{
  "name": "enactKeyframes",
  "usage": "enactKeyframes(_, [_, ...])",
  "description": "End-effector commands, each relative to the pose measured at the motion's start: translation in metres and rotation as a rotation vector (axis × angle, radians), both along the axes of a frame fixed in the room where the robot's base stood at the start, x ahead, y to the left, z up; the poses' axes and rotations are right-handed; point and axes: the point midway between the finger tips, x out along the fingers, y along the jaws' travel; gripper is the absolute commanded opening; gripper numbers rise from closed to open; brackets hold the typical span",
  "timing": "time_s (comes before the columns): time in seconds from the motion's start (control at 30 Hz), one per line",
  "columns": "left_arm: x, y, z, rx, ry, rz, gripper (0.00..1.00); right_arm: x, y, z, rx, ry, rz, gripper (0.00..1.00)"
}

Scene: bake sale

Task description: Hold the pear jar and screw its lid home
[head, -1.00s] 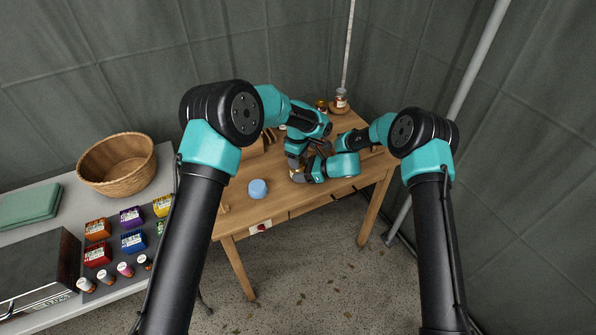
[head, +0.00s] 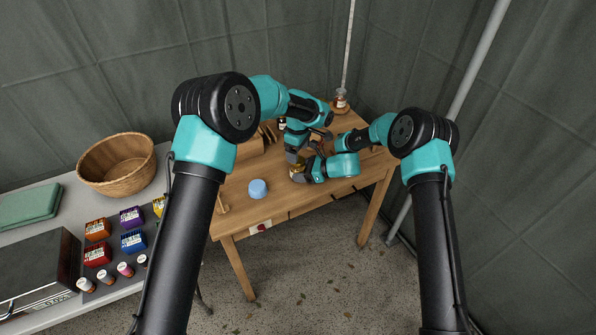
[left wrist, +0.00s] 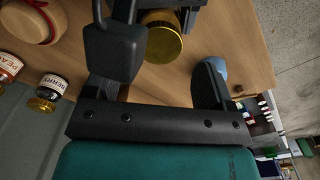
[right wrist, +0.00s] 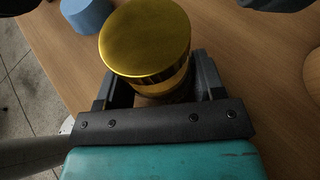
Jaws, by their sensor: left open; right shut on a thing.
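A jar with a wide gold lid (right wrist: 145,40) stands upright between the fingers of my right gripper (right wrist: 155,85), which is shut on its body. The lid sits on top of the jar; how tightly it is seated cannot be told. The jar's label is hidden. In the left wrist view, the gold lid (left wrist: 163,40) shows between and beyond the spread fingers of my left gripper (left wrist: 162,70). That gripper is open, empty and apart from the lid. In the head view, the jar (head: 297,174) is mostly covered by both grippers.
A blue round object (head: 257,188) sits on the wooden table (head: 240,212) left of the jar. Two labelled jars, one reading BERRY (left wrist: 52,86) and one starting PEA (left wrist: 8,68), stand near a round wooden item (left wrist: 30,22). Another jar (head: 340,100) is at the back corner.

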Motion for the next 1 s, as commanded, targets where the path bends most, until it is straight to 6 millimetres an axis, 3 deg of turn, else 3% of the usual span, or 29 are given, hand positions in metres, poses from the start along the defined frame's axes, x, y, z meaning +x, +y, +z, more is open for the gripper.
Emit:
enactKeyframes(0.57, [0.000, 0.000, 0.011, 0.000, -0.001, 0.048, 0.73, 0.000, 0.000, 0.000, 0.000, 0.000, 0.000, 0.00])
enactKeyframes(1.0, [0.000, -0.001, 0.038, 0.000, -0.001, 0.474, 0.73, 0.000, 0.000, 0.000, 0.000, 0.000, 0.000, 0.00])
